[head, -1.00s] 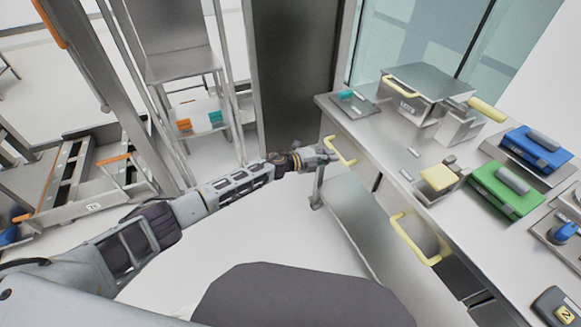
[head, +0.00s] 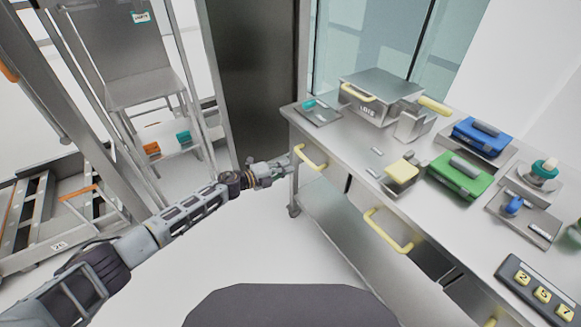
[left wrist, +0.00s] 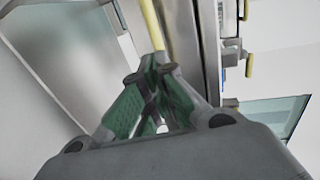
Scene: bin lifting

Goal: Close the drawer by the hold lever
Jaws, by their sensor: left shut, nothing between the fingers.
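The workbench front (head: 345,205) carries yellow bar handles. One yellow handle (head: 312,157) is on the drawer at the bench's left end. A second yellow handle (head: 388,231) is further right along the front. My left gripper (head: 287,166) is just left of the first handle, shut and empty. In the left wrist view its green-padded fingers (left wrist: 155,65) meet close to a yellow bar (left wrist: 153,25); I cannot tell if they touch it. I cannot tell which part is the hold lever, nor how far the drawer stands out. My right gripper is not in view.
On the bench top are a metal box (head: 378,97) with a yellow handle, a yellow block (head: 402,171), a green case (head: 459,176), a blue case (head: 482,137) and a numbered button panel (head: 540,290). A metal stand (head: 128,90) is at left. Floor below the arm is clear.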

